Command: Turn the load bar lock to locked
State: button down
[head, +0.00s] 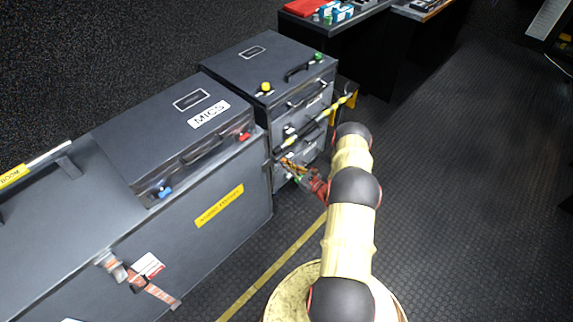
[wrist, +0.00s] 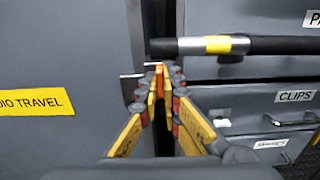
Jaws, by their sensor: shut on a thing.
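The load bar (head: 318,126) is a dark bar with yellow bands running across the front of the grey drawer stack. In the wrist view the load bar (wrist: 270,45) lies level, its dark left end just above and right of my fingertips. My gripper (head: 285,163) is at the bar's left end, in the gap between the drawer stack and the long grey case. In the wrist view my gripper (wrist: 158,76) has its yellow fingers closed together on a small part, apparently the load bar lock. The fingers hide most of that part, so its lock position cannot be told.
The long grey case (head: 225,172) with a yellow label stands left of my gripper, with a MICS case (head: 165,135) on top. The drawer stack (head: 262,60) is to the right. A dark table (head: 340,35) stands behind. The floor (head: 455,170) at right is clear.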

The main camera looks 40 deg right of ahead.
jog(key=shift+m, duration=0.3)
jog(key=shift+d+f+m+b, duration=0.15)
jog(key=shift+m+b, duration=0.7)
jog(key=shift+m, duration=3.4)
jog(key=shift+d+m+b, duration=0.1)
jog(key=shift+m+b, duration=0.7)
jog(key=shift+m, duration=3.75)
jog(key=c, duration=2.1)
grip_release()
jog(key=shift+o, duration=0.5)
